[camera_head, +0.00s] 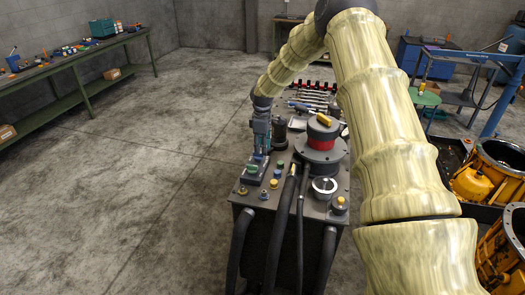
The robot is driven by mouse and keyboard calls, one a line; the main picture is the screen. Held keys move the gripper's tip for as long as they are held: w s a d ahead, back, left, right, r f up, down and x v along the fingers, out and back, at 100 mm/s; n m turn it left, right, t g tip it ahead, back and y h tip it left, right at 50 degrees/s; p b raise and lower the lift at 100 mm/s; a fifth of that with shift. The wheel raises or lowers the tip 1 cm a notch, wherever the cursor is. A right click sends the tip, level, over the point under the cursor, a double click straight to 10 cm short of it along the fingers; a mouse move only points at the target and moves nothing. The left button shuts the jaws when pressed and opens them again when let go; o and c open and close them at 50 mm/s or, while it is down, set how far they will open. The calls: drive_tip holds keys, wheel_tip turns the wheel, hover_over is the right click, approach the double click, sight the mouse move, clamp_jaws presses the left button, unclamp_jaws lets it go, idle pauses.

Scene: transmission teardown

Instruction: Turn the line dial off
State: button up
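A dark machine cabinet (272,196) stands in the middle, with small controls along its top. My gripper (260,154) points down over its left side, just behind a dark control box (252,177) with a green top part (252,169). Whether it touches the box cannot be told. Its fingertips are too small to show whether they are open or shut. To the right, a round black housing with a red band (321,135) carries a yellow handle (323,119). Small yellow and blue knobs sit near the front edge. Which control is the line dial is not clear.
Black hoses (272,240) hang from the cabinet's front. A silver cup (324,185) stands at its front right, and several tools (313,97) lie at its back. Yellow transmission housings (478,185) stand at the right. A green bench (88,67) is far left. Left floor is clear.

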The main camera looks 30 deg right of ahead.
wheel_tip(320, 180, up, 10)
drive_tip(key=shift+f, duration=0.2)
idle(0.6)
